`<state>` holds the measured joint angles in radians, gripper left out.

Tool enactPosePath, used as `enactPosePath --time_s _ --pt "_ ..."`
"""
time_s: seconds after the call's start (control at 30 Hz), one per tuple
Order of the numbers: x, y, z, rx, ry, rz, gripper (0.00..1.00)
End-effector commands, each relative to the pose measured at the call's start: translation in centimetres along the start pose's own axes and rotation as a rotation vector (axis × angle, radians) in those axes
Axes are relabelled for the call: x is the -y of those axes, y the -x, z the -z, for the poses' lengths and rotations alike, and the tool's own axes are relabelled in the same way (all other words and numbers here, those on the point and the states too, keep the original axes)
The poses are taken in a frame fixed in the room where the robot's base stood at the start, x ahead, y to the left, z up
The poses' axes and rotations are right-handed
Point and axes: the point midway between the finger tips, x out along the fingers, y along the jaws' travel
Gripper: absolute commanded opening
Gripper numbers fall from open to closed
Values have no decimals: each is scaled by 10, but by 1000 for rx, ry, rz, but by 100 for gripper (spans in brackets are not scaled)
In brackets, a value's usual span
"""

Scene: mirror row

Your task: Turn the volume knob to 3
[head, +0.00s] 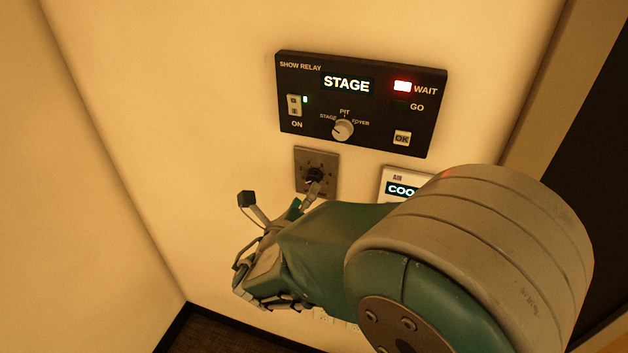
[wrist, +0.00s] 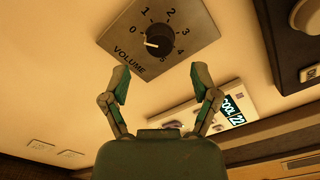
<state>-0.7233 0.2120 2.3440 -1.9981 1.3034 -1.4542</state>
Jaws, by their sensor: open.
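The volume knob (wrist: 159,41) is a round black knob with a white mark, on a grey plate (wrist: 202,39) numbered 0 to 5. The mark points left, closest to the 0. In the head view the knob (head: 314,175) and its plate (head: 303,158) are on the wall below the black panel, partly hidden by my gripper. My gripper (wrist: 158,75) is open and empty. In the wrist view its two fingers stand apart, below the knob on either side of it, and do not appear to touch it.
The SHOW RELAY panel (head: 361,103) above has a selector knob (head: 342,130), a switch (head: 294,105) and an OK button (head: 402,138). The lit display reads STAGE; a red WAIT light is on. A COOL thermostat (head: 396,178) sits right of the plate, partly hidden by my arm.

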Motion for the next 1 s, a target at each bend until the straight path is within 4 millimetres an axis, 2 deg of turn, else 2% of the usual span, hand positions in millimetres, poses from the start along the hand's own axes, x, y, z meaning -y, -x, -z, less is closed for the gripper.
enactPosePath --time_s 0.1,0.3,0.63,0.67,0.7,0.77,0.8,0.83,1.0 --pt "0 -23 1 -4 0 2 78" --pt "0 -45 1 -2 -2 1 78" --pt "0 -49 0 -1 -2 0 78" --pt "0 -49 0 -1 -2 0 69" --pt "0 -49 0 -1 -2 0 51" --pt "0 -49 0 -1 -2 0 24" --pt "0 -49 0 -1 -2 0 6" --pt "0 -49 0 -1 -1 -1 0" --pt "-1 -48 0 0 -1 -3 0"
